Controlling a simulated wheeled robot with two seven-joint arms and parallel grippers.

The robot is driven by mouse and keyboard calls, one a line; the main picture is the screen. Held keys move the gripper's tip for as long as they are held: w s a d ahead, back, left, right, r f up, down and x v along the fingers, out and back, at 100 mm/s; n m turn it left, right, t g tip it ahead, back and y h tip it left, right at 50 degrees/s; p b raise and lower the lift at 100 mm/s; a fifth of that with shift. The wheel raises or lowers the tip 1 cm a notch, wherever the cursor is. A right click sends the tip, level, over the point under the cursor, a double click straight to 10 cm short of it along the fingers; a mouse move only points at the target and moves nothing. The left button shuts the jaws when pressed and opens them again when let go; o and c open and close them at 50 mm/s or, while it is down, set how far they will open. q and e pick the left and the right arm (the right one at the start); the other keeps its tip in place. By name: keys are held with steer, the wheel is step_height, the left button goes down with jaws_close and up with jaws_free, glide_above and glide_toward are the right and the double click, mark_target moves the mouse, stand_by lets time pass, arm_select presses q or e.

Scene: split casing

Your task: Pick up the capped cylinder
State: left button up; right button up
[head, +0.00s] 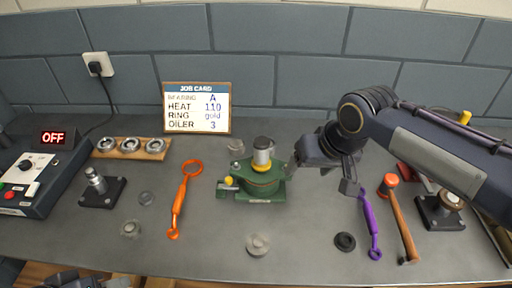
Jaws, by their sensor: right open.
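A grey cylinder with a darker cap (262,150) stands upright in a yellow collar on the green round casing (260,184) at mid-table. My right gripper (320,178) is open and empty, just right of the casing, with its fingers pointing down and spread apart. It looks apart from the cylinder, though its left finger is close to the casing's right side in the picture. Dark parts at the bottom left edge (68,281) look like my left gripper, mostly cut off, and its jaws cannot be made out.
An orange wrench (181,198), purple wrench (370,224) and hammer (398,218) lie on the table. A bearing rack (130,156), a post on a black base (98,188) and a control box reading OFF (36,180) stand left. Another black-based post (444,208) stands right. Small rings lie in front.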

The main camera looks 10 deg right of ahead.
steer(key=h, duration=0.2)
glide_toward(262, 142)
steer(key=b+x, duration=0.1)
steer(key=x, duration=0.3)
steer(key=shift+w+f, duration=0.25)
steer(key=shift+f, duration=0.1)
steer(key=shift+w+a+f, duration=0.1)
steer(key=shift+w+f, duration=0.05)
steer(key=shift+w, duration=0.1)
steer(key=x, duration=0.6)
steer(key=shift+s+f+p, duration=0.2)
steer(key=shift+s+p, duration=0.05)
steer(key=shift+p, duration=0.1)
steer(key=shift+w+f, duration=0.25)
steer(key=shift+f, duration=0.3)
steer(key=c, duration=1.2)
steer(key=shift+r, duration=0.2)
